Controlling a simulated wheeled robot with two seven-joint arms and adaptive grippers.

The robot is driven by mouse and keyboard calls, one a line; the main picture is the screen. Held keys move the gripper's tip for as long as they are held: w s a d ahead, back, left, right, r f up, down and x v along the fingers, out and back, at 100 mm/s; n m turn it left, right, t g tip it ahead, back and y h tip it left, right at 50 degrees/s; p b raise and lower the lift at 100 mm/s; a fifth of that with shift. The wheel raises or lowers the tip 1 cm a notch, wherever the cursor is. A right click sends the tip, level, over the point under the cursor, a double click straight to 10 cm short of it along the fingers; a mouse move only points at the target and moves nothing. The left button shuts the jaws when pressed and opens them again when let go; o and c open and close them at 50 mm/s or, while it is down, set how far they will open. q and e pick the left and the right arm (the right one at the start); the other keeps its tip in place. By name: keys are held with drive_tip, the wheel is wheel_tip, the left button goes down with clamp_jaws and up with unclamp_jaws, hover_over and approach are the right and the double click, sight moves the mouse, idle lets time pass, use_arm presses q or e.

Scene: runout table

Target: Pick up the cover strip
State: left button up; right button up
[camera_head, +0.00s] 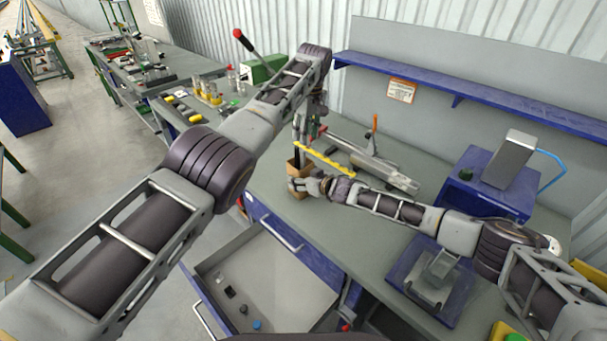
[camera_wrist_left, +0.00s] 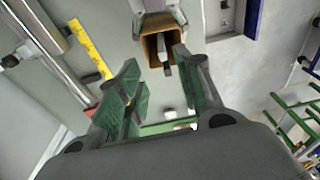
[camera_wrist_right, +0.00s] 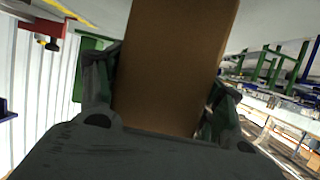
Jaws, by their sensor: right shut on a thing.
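A brown open-topped box (camera_head: 298,184) is upright at the bench's front edge. My right gripper (camera_head: 308,185) is shut on it, and the box fills the right wrist view (camera_wrist_right: 170,70). In the left wrist view the box (camera_wrist_left: 147,50) has a narrow grey and dark piece (camera_wrist_left: 163,50) standing in its opening; I cannot tell whether this is the cover strip. My left gripper (camera_wrist_left: 155,62) is open and empty, above the box with its fingers pointing towards it. In the head view my left gripper (camera_head: 301,128) is partly hidden.
A yellow marked strip (camera_head: 325,160) lies beside a grey rail device (camera_head: 385,172) on the bench. A blue stand (camera_head: 490,190) and a blue-based fixture (camera_head: 432,281) are to the right. An open drawer (camera_head: 262,275) with small parts juts out below.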

use_arm(q)
drive_tip(key=shift+f, duration=0.1)
drive_tip(key=shift+w+a+f, duration=0.15)
drive_tip(key=shift+f, duration=1.5)
drive_tip(key=shift+w+a+f, duration=0.1)
drive_tip(key=shift+a+f, duration=0.05)
drive_tip(key=shift+f, duration=1.5)
drive_tip(key=shift+f, duration=0.2)
